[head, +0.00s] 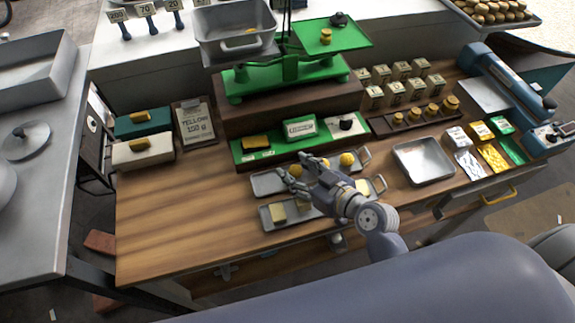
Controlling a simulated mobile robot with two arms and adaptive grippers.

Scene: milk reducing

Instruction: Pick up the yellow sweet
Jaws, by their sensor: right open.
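Small round yellow sweets sit on a shallow metal tray (264,184) in the middle of the wooden table; one yellow sweet (347,160) shows clearly at its right part. Another yellow ball (295,170) shows between the fingers of my right gripper (292,173). The gripper is open and hovers over the trays, its arm coming in from the lower right. Whether it touches that ball I cannot tell. The hand hides part of the trays. My left gripper is not in view.
A front tray (267,221) holds pale yellow blocks (278,212). Behind stand a green board (270,156) and a green balance scale (290,70). The table's left front is clear.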

